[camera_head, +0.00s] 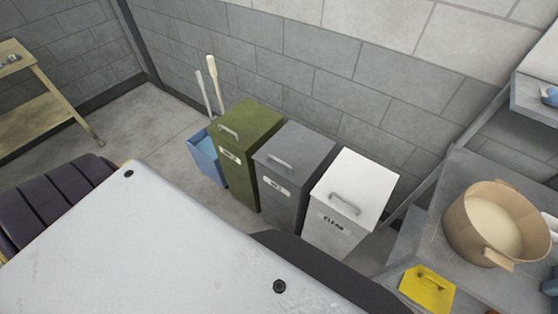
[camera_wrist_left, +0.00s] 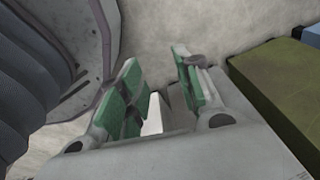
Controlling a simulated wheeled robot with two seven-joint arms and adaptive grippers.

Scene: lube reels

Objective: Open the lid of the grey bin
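The grey bin (camera_head: 288,195) stands against the block wall between the green bin (camera_head: 240,182) and the white bin (camera_head: 335,233). Its flat lid (camera_head: 300,145) is shut, with a grey bar handle (camera_head: 280,162) near the front edge. A small label is on its front. My left gripper (camera_wrist_left: 160,62) shows only in the left wrist view, with its green-padded fingers apart and no object clearly held between them. The green bin's top (camera_wrist_left: 290,90) is to the right of it there. The grey bin is not seen in that view. My right gripper is not in view.
The white bin is labelled CLEAN. A blue bin (camera_head: 205,157) with long handles sticking out stands left of the green bin. At right, a grey surface holds a tan pot (camera_head: 492,225) and a yellow object (camera_head: 427,289). A wooden table (camera_head: 38,97) stands far left. Floor between is clear.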

